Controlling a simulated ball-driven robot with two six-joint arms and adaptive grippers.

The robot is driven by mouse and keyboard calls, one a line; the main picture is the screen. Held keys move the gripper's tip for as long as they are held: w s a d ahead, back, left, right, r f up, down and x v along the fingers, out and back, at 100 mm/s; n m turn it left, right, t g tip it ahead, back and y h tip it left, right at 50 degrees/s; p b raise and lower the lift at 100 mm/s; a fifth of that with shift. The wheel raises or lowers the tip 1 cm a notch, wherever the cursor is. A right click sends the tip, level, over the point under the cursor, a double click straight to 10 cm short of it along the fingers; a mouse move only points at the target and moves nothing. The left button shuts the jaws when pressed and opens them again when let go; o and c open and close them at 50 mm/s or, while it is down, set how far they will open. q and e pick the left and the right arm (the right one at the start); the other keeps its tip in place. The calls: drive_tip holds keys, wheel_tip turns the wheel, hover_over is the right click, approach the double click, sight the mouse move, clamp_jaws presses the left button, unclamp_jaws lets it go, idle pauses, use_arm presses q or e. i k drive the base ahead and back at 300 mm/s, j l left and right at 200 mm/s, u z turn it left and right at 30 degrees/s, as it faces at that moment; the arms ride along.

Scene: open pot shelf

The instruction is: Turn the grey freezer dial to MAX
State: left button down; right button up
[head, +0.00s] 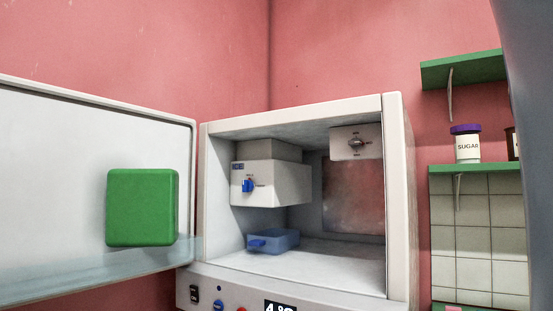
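The grey dial (356,143) sits on a white panel (340,150) high on the inside right of the open white freezer (395,200). Small dark markings surround the dial, but they are too small to read, so I cannot tell its setting. The freezer door (60,150) stands wide open to the left. Neither of my grippers is in view, and nothing touches the dial.
Inside the freezer, a white ICE box (285,183) with a blue knob (248,186) hangs above a blue tray (278,240). A green block (143,208) is on the door. Green shelves (470,168) at right hold a sugar jar (467,147). The opening before the dial looks clear.

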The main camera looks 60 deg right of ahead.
sight(356, 144)
drive_tip(key=z, duration=2.2)
drive_tip(key=j, duration=0.4)
drive_tip(key=k+u, duration=0.05)
